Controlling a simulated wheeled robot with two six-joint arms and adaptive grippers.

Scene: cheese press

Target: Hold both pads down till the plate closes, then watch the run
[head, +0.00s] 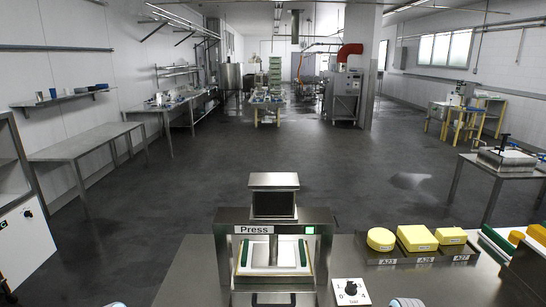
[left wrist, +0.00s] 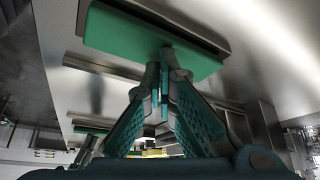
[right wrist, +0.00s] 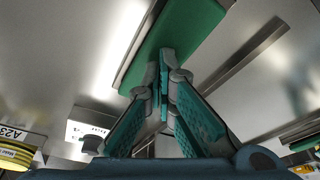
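The steel press (head: 322,250) stands at the front middle with a "Press" sign and a small lit green square. Inside it are a grey upright part (head: 273,250) and green strips on either side; I cannot tell how far the plate is from closing. A green pad (left wrist: 110,28) lies ahead of my left gripper (left wrist: 164,60), whose fingertips are together and overlap the pad's edge. Another green pad (right wrist: 190,25) lies ahead of my right gripper (right wrist: 163,60), also with fingertips together at its edge. Both grippers look empty. Whether they touch the pads is unclear.
A dial box (head: 350,291) stands right of the press. Yellow cheeses (head: 416,238) sit on a labelled steel tray (head: 385,257) to the right. A side table (head: 88,143) stands at the left. The dark floor behind the press is clear.

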